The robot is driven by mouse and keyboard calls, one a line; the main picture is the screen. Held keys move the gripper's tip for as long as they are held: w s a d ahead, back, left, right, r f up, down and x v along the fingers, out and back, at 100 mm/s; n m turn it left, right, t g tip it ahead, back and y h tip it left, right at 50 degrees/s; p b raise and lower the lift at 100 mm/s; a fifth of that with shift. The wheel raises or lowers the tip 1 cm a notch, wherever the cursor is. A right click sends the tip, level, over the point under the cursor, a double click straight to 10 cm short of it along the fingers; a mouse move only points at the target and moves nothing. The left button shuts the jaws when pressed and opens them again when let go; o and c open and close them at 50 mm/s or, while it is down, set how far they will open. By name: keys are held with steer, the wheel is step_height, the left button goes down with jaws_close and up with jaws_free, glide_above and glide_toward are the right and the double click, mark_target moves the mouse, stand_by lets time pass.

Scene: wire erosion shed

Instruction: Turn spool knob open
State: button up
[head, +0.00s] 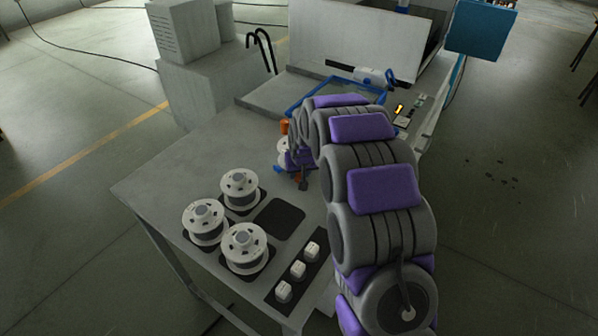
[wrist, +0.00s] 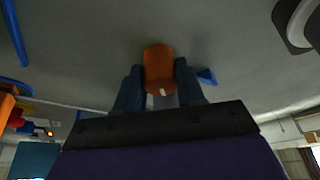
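The orange knob (wrist: 159,66) shows between my fingers in the wrist view. It is a rounded block with a small white mark on the side facing me. My gripper (wrist: 160,80) has one dark finger against each side of the knob, with no clear gap. In the head view my gripper (head: 300,172) is low at the table's middle, largely hidden by my arm.
Three white spools (head: 240,186) stand on dark pads at the table's front left, beside an empty pad (head: 279,219). A strip with three white blocks (head: 298,269) lies nearer. A blue frame (head: 308,92) and a machine are at the back. The table's left side (head: 190,160) is clear.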

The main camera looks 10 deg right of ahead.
steer(key=shift+d, duration=0.1)
steer(key=shift+c, duration=0.7)
steer(key=c, duration=0.3)
steer(key=shift+c, duration=0.2)
